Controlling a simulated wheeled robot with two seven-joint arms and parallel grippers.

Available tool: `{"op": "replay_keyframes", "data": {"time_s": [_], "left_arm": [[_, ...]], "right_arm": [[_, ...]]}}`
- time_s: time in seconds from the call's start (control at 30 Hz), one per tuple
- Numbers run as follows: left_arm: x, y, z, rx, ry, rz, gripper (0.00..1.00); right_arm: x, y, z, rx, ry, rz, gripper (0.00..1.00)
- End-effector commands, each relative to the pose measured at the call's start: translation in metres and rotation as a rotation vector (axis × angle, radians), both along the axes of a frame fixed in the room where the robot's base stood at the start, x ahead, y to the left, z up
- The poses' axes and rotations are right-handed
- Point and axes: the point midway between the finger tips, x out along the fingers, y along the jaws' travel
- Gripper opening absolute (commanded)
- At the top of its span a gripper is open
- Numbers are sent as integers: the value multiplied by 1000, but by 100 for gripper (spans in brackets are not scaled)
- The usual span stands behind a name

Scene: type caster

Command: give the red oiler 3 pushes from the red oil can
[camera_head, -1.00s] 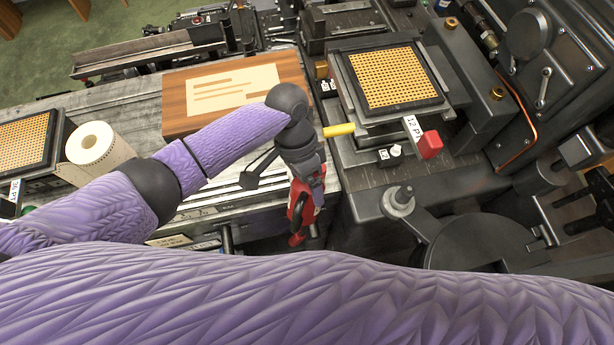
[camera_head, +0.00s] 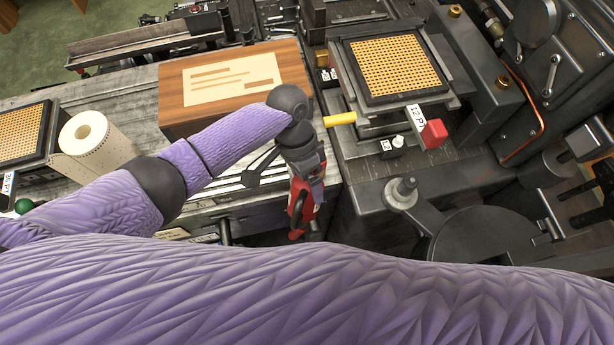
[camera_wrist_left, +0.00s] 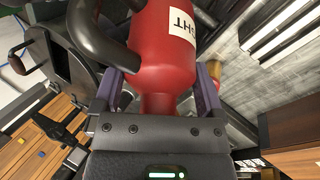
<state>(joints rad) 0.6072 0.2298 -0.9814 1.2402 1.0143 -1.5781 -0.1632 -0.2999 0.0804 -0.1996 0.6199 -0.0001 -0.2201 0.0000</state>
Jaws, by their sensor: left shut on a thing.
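The red oil can (camera_head: 297,205) is held in my left gripper (camera_head: 309,186), low beside the edge of the machine bed. In the left wrist view, the red can (camera_wrist_left: 165,45) stands between the two purple fingers of my left gripper (camera_wrist_left: 158,88). A white label with partly readable letters and a dark curved handle show on it. Its spout is not clear in either view. I cannot clearly make out the red oiler. My right gripper is not in view.
A wooden box (camera_head: 180,118) and a paper roll (camera_head: 92,140) rest on the bed. A brass-coloured matrix grid (camera_head: 392,65) with a red block (camera_head: 433,132) is at the right. Dark machine parts (camera_head: 480,235) crowd the right side. A yellow handle (camera_head: 340,118) is close to my wrist.

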Motion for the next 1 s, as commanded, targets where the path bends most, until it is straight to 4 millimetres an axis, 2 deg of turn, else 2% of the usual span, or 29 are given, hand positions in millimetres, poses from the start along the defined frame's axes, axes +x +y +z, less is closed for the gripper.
{"op": "replay_keyframes", "data": {"time_s": [1.0], "left_arm": [[0, 0, -15, -1, 0, 0, 20]], "right_arm": [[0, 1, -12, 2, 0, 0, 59]]}}
